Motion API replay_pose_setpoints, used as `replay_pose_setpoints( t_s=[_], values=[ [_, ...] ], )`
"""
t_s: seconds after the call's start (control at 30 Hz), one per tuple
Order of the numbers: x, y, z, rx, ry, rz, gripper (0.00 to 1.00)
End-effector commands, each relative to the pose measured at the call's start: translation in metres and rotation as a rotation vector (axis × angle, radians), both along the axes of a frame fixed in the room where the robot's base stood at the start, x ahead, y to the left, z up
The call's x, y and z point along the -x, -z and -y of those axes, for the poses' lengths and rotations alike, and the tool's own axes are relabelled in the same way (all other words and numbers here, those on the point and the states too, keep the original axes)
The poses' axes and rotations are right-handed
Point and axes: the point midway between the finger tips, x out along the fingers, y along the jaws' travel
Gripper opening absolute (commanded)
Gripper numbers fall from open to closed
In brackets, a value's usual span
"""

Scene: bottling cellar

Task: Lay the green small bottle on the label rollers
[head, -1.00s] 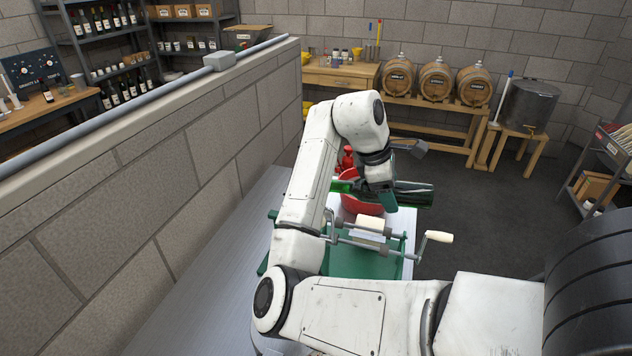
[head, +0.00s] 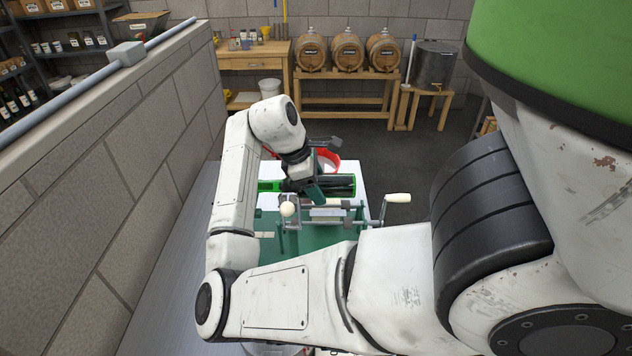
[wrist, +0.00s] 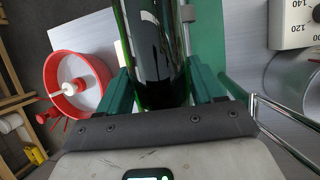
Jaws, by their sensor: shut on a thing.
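The green small bottle (head: 341,186) lies level in my gripper (head: 313,190), just behind and close to the label rollers (head: 325,212). In the wrist view the dark glossy green bottle (wrist: 158,45) runs up between the two green fingers of my gripper (wrist: 160,85), which are shut on it. The rollers belong to a green hand-cranked device with a white crank handle (head: 398,198). In the head view I cannot tell whether the bottle touches the rollers. My gripper hides the bottle's middle.
A red round container (head: 326,162) stands just behind the bottle; a red reel-like thing (wrist: 78,85) shows left in the wrist view. A dial with numbers (wrist: 293,22) is at the right. A brick wall (head: 120,170) borders the bench on the left. Barrels (head: 347,50) stand far behind.

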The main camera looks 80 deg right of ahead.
Motion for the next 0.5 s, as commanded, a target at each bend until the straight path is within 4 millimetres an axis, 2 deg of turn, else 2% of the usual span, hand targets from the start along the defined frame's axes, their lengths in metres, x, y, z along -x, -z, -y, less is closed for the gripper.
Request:
replay_pose_setpoints(
  t_s=[0.03, 0.5],
  values=[
    [0.0, 0.009, 0.0, 0.001, 0.001, 0.0, 0.06],
    [0.0, 0.04, 0.0, 0.0, -0.001, -0.001, 0.06]
  ],
)
